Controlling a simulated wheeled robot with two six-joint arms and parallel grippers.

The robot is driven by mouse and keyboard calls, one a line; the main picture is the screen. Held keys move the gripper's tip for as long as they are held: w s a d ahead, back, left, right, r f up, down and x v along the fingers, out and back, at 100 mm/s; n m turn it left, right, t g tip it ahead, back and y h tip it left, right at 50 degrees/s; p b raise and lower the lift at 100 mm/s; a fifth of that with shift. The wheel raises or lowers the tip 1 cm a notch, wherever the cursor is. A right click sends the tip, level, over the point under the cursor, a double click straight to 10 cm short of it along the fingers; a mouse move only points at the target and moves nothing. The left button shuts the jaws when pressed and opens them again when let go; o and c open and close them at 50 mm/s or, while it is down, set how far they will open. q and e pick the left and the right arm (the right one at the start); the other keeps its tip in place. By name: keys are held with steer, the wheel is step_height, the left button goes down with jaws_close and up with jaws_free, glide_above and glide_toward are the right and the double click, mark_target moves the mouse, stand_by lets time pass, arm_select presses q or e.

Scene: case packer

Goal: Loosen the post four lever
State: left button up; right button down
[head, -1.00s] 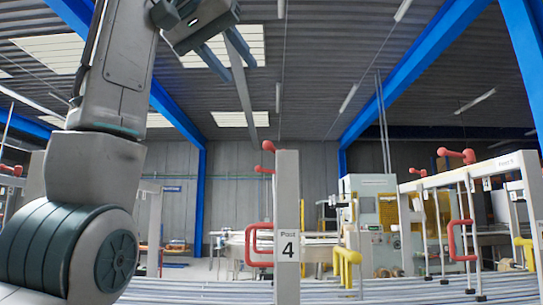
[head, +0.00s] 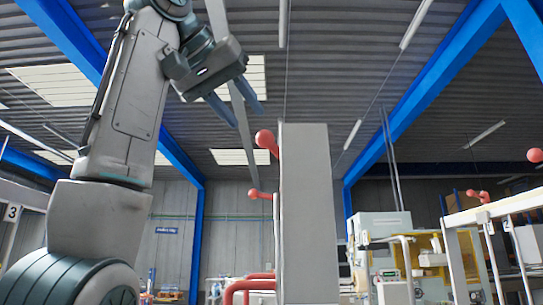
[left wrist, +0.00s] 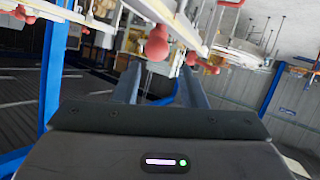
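The grey post (head: 306,205) stands upright right of centre in the head view; its "Post 4" label is out of the picture now. A red-knobbed lever (head: 265,138) sticks out at its upper left, and another red-knobbed lever (head: 254,193) shows lower down. My left gripper (head: 248,116) is open and empty, with its two fingers apart, above and slightly left of the upper knob in the picture. In the left wrist view the open fingers (left wrist: 160,70) point towards red knobs (left wrist: 157,44); which post these belong to I cannot tell. My right gripper is not in view.
Red handles (head: 250,284) project left from the post lower down. A white rail frame with red knobs (head: 478,196) stands at the right, and a machine cabinet (head: 382,226) behind. A "3" sign (head: 12,212) shows at far left.

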mark_target(271, 146)
arm_select(q)
steer(key=p+x, duration=0.5)
steer(key=x, duration=0.3)
steer(key=shift+w+d+f+p, duration=0.1)
steer(key=shift+w+d+p, duration=0.05)
steer(key=shift+d+p, duration=0.25)
steer(key=shift+w+d+f, duration=0.2)
steer(key=shift+w+d, duration=0.05)
steer(key=shift+w+f, duration=0.1)
steer(key=shift+w, duration=0.05)
